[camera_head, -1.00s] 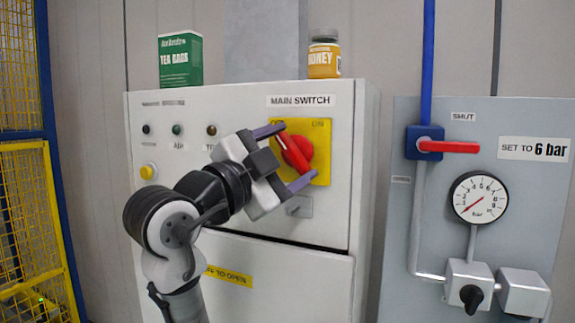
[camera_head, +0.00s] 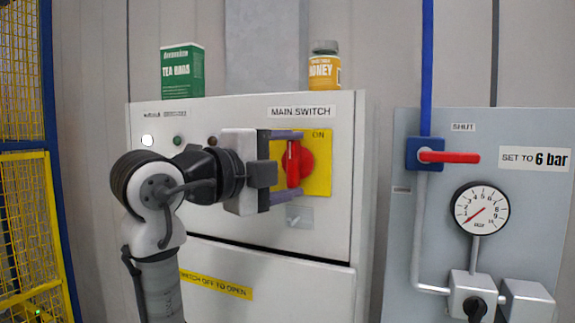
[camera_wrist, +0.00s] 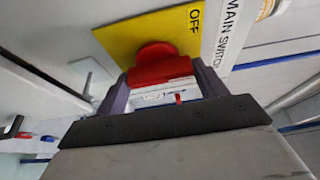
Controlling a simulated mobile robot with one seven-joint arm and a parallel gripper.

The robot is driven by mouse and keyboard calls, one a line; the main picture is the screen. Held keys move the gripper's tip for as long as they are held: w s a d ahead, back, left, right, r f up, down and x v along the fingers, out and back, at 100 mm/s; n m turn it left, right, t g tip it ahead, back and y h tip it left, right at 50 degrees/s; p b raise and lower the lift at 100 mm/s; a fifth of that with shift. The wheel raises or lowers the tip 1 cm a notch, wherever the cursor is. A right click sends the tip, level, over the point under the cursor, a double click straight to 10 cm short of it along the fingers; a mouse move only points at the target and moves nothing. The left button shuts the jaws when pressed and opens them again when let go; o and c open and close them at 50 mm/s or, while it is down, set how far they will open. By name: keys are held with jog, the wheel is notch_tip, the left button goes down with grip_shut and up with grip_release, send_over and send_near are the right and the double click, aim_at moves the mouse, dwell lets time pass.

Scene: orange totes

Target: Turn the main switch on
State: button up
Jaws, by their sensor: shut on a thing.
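The main switch has a red handle (camera_head: 292,165) on a yellow plate (camera_head: 320,178), on the front of a pale cabinet. The handle now stands upright in the head view. "ON" shows at the plate's upper right, and "OFF" at its edge in the wrist view. My gripper (camera_head: 297,165) is shut on the handle, one purple-grey finger at its top end and one at its bottom. In the wrist view the red handle (camera_wrist: 160,72) lies between both fingers. A white lamp (camera_head: 147,141) is lit at the panel's left.
A green tea box (camera_head: 182,72) and a honey jar (camera_head: 324,68) stand on the cabinet. To the right, a grey panel carries a red valve lever (camera_head: 448,157), a gauge (camera_head: 480,212) and a black knob (camera_head: 475,308). A yellow mesh fence (camera_head: 22,220) stands at the left.

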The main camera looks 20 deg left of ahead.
dwell(0.4)
jog(key=o, duration=1)
jog(key=b+v, duration=0.3)
jog(key=v, duration=1.1)
jog(key=shift+d, duration=0.1)
jog(key=shift+w, duration=0.15)
